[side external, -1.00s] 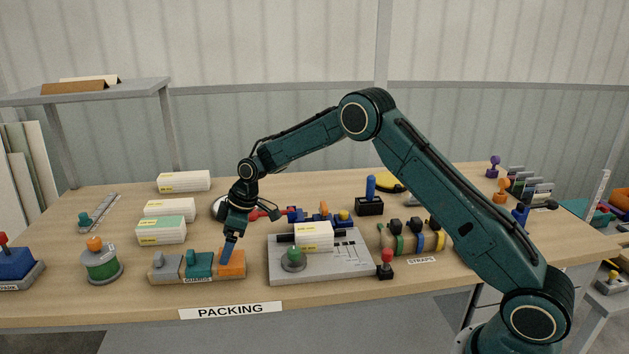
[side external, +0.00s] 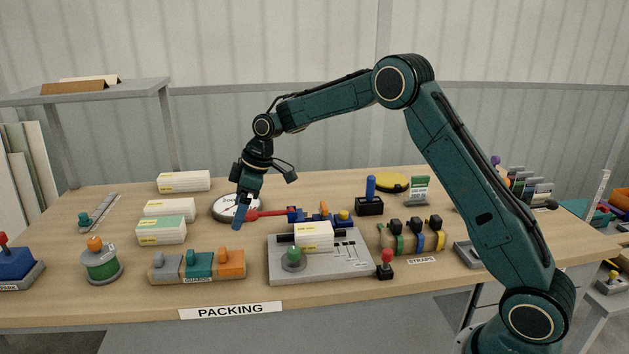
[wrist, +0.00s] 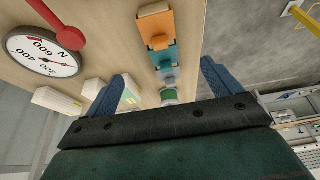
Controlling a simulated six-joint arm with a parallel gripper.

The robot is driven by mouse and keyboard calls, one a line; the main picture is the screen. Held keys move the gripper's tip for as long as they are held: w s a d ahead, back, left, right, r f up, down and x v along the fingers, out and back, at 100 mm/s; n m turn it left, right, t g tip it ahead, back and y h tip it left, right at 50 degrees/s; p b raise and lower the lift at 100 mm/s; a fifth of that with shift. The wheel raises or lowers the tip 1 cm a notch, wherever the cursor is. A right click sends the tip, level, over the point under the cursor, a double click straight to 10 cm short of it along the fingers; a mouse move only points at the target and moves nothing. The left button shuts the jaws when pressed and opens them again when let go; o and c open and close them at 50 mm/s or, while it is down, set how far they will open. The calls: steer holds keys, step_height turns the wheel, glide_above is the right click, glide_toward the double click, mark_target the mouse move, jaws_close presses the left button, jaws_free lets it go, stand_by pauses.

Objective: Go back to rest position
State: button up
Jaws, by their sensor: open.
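My gripper (side external: 238,222) hangs above the table, its blue fingers pointing down. It is above and behind the row of guards and in front of the white dial gauge (side external: 230,206). In the wrist view the two blue fingers (wrist: 162,85) stand wide apart with nothing between them touching. The guards are a grey one (side external: 166,267), a teal one (side external: 199,265) and an orange one (side external: 231,262) in a row on the table. The orange guard also shows in the wrist view (wrist: 157,27).
A grey control panel (side external: 340,265) with a white box (side external: 314,235) on it stands right of the guards. White boxes (side external: 184,181) lie at the back left. A red-armed tool (side external: 265,213) lies by the gauge. Coloured straps (side external: 412,238) stand at right. The air above the table is free.

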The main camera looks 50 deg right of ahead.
steer(key=shift+r, duration=0.1)
stand_by(0.3)
steer(key=s+r+m+t+h, duration=0.15)
steer(key=s+r+m, duration=0.25)
steer(key=s+r, duration=1.3)
steer(key=s+f+m+h, duration=0.1)
steer(key=s+f+m, duration=0.1)
steer(key=s, duration=1)
steer(key=s+d+f+m, duration=0.1)
steer(key=s+f+m, duration=0.1)
steer(key=s, duration=1)
steer(key=shift+s+d+f+m+t+h, duration=0.25)
steer(key=shift+f+m+t+h, duration=0.1)
steer(key=shift+m+t, duration=0.15)
